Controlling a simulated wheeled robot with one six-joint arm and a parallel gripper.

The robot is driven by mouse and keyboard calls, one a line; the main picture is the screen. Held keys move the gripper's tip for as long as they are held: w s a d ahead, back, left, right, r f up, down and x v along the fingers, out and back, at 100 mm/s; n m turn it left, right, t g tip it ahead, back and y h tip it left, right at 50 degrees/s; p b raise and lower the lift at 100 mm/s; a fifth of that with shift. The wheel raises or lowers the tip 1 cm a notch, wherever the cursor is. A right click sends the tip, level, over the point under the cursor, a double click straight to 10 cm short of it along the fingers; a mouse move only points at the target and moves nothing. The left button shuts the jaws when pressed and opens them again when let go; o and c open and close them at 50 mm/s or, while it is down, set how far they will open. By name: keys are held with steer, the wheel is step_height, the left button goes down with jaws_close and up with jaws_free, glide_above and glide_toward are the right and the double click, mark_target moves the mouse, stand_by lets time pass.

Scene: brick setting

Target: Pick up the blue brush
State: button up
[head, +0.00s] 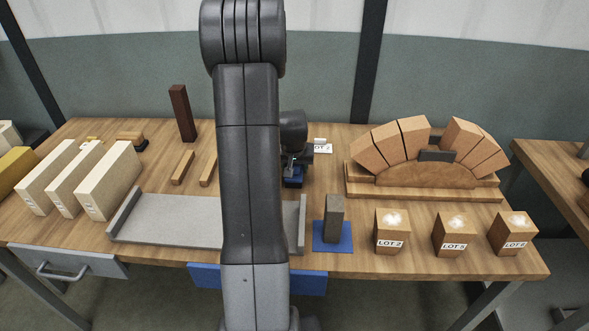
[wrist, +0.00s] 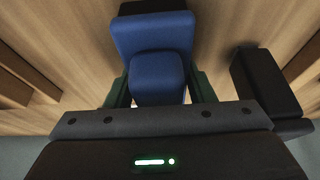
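The blue brush (head: 292,182) is on the wooden table, just right of my arm in the head view and partly hidden by my gripper. In the wrist view the blue brush (wrist: 152,45) shows as a wide blue body with a narrower blue block nearer me and a dark part at its far end. My gripper (wrist: 158,90) has one dark green finger on each side of the brush, very close to it. I cannot tell whether the fingers press on it. My gripper (head: 293,168) is down at the brush in the head view.
A black block (wrist: 265,85) lies right of the gripper in the wrist view. A grey brick on a blue mat (head: 345,246) stands front right of the brush. A grey tray (head: 170,215) lies front left. A brick arch (head: 425,160) and several LOT blocks (head: 391,232) stand right.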

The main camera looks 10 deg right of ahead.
steer(key=shift+c, duration=1.4)
steer(key=shift+r, duration=0.15)
step_height(320, 180, up, 10)
steer(key=shift+f, duration=0.1)
steer(key=shift+o, duration=1.4)
steer(key=shift+c, duration=0.4)
